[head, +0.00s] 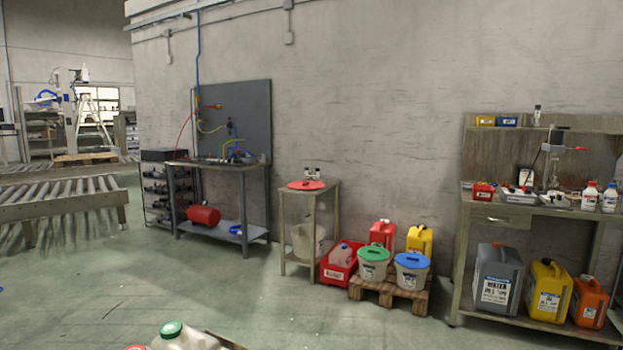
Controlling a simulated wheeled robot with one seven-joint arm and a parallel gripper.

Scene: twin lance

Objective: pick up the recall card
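I cannot make out a recall card for sure in the head view. A small pale upright panel (525,178) stands on the workbench (486,212) at the right, but it is too small to tell what it is. My gripper is not in view, so its state and what it may hold are hidden.
A small table (311,190) with a red lid on top stands mid-wall. Beside it, buckets and canisters stand on a low pallet (390,297). A bench (222,170) and roller conveyor (60,206) are left. A green-capped jug (185,339) is close below. Centre-left floor is clear.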

